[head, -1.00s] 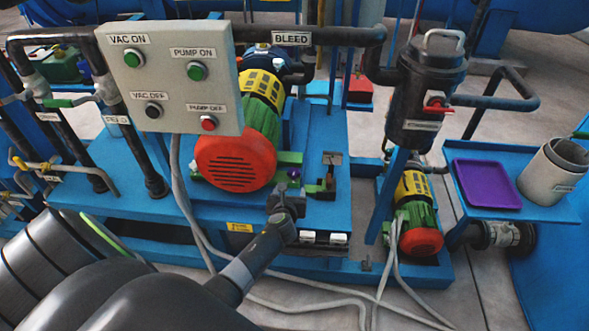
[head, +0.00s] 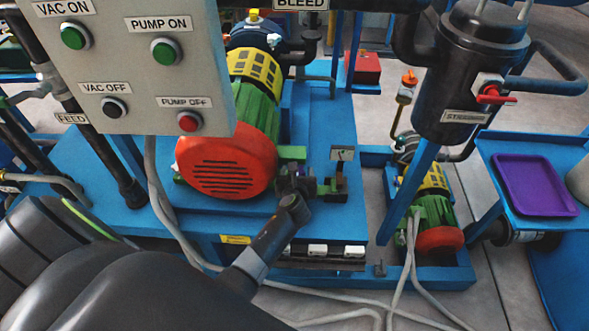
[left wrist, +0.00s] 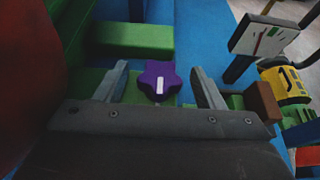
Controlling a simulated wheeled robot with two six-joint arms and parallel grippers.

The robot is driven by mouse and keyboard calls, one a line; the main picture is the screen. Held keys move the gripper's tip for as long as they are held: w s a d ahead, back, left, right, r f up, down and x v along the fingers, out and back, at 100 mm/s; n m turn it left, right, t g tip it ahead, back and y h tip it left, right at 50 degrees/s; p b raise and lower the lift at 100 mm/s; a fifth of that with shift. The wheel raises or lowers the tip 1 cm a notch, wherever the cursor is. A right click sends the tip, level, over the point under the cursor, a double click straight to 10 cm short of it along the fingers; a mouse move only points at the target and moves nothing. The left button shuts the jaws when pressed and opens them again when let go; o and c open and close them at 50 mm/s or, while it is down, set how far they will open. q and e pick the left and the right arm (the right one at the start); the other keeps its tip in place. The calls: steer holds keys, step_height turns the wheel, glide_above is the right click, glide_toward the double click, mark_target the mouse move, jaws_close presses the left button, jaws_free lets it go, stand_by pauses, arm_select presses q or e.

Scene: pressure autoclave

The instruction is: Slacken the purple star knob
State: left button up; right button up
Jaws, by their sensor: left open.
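The purple star knob (left wrist: 159,80) has a white bar mark on its face and shows in the left wrist view. My left gripper (left wrist: 161,88) is open, with one finger on each side of the knob and a visible gap on both sides. In the head view my left gripper (head: 296,184) is at the knob beside the red motor cover, and it largely hides the knob, of which only a little purple shows. My right gripper is not in view.
The red motor cover (head: 226,166) is close on the left of the gripper. A small gauge plate (head: 342,153) on a bracket stands on the right. The control box (head: 135,70) hangs above left. Grey hoses (head: 330,309) lie on the floor.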

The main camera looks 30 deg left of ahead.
arm_select(q)
steer(key=shift+c, duration=0.7)
steer(key=c, duration=0.8)
steer(key=shift+d, duration=0.1)
steer(key=shift+c, duration=0.2)
